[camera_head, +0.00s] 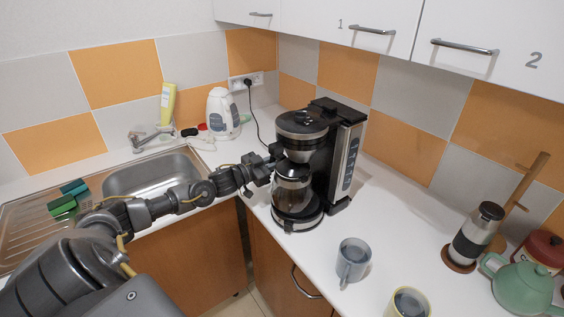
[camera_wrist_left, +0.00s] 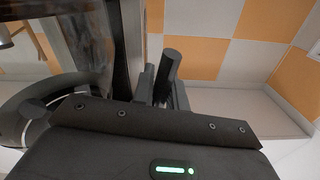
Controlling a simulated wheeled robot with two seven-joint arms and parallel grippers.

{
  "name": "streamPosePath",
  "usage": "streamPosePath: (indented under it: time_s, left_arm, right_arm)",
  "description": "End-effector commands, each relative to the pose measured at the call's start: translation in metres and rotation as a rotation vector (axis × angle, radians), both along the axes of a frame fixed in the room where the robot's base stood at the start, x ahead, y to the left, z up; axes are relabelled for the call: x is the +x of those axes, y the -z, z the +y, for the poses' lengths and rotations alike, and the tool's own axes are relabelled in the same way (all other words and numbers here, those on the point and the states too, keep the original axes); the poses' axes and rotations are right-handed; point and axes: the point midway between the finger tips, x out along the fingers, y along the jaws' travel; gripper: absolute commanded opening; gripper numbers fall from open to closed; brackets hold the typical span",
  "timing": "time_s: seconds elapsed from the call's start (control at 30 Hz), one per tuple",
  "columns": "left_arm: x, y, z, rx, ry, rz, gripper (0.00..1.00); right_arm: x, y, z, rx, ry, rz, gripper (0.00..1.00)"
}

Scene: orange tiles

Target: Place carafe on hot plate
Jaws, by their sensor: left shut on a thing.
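The glass carafe (camera_head: 292,187) with a dark lower part is inside the black coffee maker (camera_head: 325,150), below its filter basket. It looks upright and sits over the round hot plate (camera_head: 297,220). I cannot tell whether its bottom touches the plate. My left gripper (camera_head: 264,170) reaches in from the left and is shut on the carafe at its handle side. The handle is mostly hidden by the gripper in the head view. In the left wrist view the gripper (camera_wrist_left: 166,95) is seen close up, with dark parts at upper left. My right gripper is in neither view.
A grey mug (camera_head: 353,262) and a yellow-rimmed mug (camera_head: 408,303) stand in front of the coffee maker. A grinder (camera_head: 476,238) and a green teapot (camera_head: 520,283) are at the right. A white kettle (camera_head: 222,115) and the sink (camera_head: 150,175) are at the left.

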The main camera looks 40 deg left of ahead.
Motion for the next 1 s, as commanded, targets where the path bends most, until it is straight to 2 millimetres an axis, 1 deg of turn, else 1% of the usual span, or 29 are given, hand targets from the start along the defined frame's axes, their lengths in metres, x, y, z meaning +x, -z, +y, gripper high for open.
streamPosePath:
  time_s: [0.03, 0.1, 0.17, 0.2, 0.3, 0.57, 0.7, 0.73, 0.8, 0.87, 0.9, 1.0]
  left_arm:
    - [0.010, -0.006, -0.002, -0.004, -0.002, -0.007, 0.00]
    - [0.020, -0.006, -0.006, -0.004, -0.001, -0.006, 0.00]
    - [0.026, -0.003, -0.008, -0.004, 0.000, -0.003, 0.00]
    - [0.024, 0.003, -0.008, -0.003, 0.001, 0.001, 0.00]
    - [0.023, 0.010, -0.007, -0.002, 0.001, -0.003, 0.00]
    - [0.023, 0.013, -0.007, -0.001, 0.001, -0.004, 0.00]
    - [0.023, 0.017, -0.007, -0.002, 0.001, -0.003, 0.00]
    - [0.023, 0.018, -0.007, -0.001, 0.001, 0.000, 0.17]
    - [0.023, 0.018, -0.007, 0.000, 0.001, 0.000, 0.26]
    - [0.023, 0.018, -0.007, 0.000, 0.001, 0.000, 0.34]
    - [0.023, 0.018, -0.007, 0.000, 0.001, 0.000, 0.36]
    - [0.023, 0.018, -0.007, 0.000, 0.001, 0.000, 0.36]
  right_arm:
    - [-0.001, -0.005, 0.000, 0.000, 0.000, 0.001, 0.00]
    - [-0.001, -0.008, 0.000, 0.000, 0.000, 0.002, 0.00]
    - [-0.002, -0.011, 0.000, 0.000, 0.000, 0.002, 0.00]
    - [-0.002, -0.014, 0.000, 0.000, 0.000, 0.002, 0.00]
    - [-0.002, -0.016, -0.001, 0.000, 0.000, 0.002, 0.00]
    - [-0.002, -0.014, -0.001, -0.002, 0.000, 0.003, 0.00]
    - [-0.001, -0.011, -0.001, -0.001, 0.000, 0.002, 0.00]
    - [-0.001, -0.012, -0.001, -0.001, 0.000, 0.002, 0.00]
    - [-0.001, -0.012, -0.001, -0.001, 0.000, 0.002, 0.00]
    - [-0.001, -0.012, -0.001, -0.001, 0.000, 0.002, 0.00]
    - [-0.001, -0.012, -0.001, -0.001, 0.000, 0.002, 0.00]
    - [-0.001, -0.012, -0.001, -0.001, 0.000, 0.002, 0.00]
